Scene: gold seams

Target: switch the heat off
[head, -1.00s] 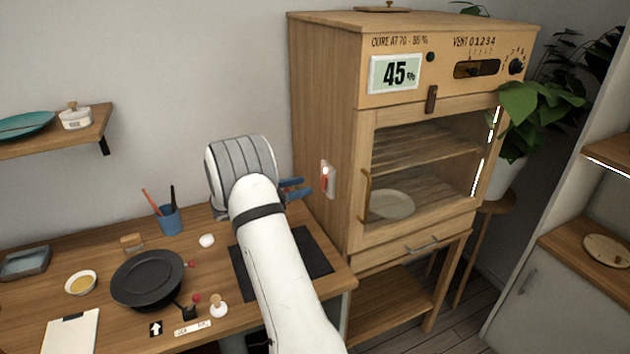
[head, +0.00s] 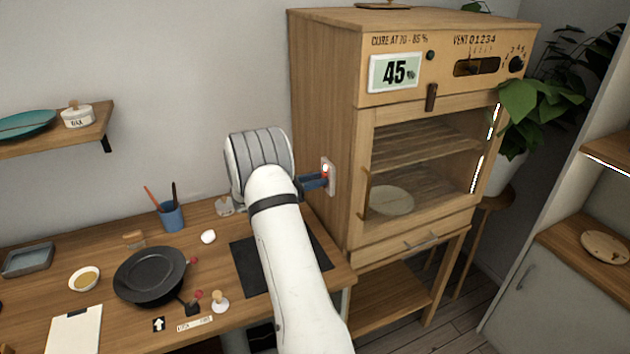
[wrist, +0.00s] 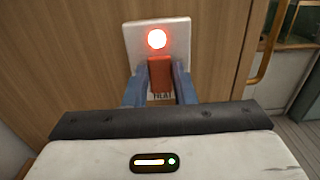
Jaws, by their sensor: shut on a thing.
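The heat switch is a white plate (wrist: 131,43) on the left side of the wooden cabinet (head: 325,100). It has a red rocker or lever (wrist: 160,73), a glowing red lamp (wrist: 156,39) above it and the word HEAT below, partly covered. The plate also shows in the head view (head: 331,176). My gripper (wrist: 160,80) has its blue fingers on both sides of the red lever and is shut on it. In the head view my gripper (head: 325,180) reaches the plate from the left. The lamp is lit.
The wooden table (head: 215,250) below my arm holds a black pan (head: 150,272), a blue pen cup (head: 172,216) and a dark mat (head: 248,265). A plant (head: 530,105) stands right of the cabinet.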

